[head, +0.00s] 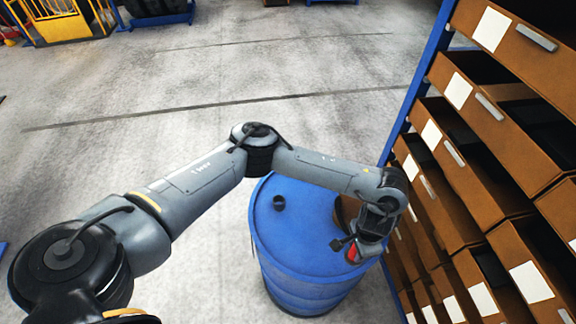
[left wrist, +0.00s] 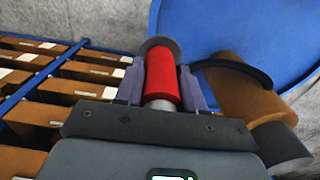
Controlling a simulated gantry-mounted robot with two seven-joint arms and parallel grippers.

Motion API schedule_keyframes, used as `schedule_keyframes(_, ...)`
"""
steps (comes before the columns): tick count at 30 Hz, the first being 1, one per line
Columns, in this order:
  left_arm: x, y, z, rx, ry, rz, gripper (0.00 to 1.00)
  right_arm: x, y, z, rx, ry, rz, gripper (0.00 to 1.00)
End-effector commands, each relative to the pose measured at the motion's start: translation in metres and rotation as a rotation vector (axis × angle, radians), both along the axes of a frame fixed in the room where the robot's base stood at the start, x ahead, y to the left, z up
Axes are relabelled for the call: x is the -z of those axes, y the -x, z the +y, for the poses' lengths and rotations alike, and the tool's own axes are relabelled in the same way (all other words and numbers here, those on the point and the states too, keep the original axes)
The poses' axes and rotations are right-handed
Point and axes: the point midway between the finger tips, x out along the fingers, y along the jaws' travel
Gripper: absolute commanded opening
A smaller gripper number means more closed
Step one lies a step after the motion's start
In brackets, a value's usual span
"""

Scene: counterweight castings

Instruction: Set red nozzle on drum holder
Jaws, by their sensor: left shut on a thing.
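My left gripper (head: 350,245) is shut on the red nozzle (head: 353,256), above the near right edge of the blue drum (head: 305,225). In the left wrist view the red nozzle (left wrist: 161,80), a red cylinder with grey ends, sits between the two purple fingers (left wrist: 161,82). A small dark round piece (head: 279,202) stands on the drum top, left of the gripper and apart from it. A brown cylindrical thing (head: 347,208) is on the drum's right side, partly behind my wrist. I cannot tell which of these is the drum holder. My right gripper is out of view.
A rack of brown drawers (head: 490,170) with a blue frame rises close on the right of the drum. The grey floor (head: 150,90) left of the drum is open. A yellow cage (head: 65,20) stands far back left.

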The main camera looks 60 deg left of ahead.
Motion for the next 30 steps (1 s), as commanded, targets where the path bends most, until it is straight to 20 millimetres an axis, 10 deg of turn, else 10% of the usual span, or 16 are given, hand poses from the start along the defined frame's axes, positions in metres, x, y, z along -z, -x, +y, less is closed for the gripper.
schedule_keyframes(18, 0.0, 0.028, 0.284, 0.68, -0.004, 0.001, 0.13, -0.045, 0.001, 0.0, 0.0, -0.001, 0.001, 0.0)
schedule_keyframes(30, -0.011, 0.047, 0.349, 0.859, -0.002, -0.003, 0.13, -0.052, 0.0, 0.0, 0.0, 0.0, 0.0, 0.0)
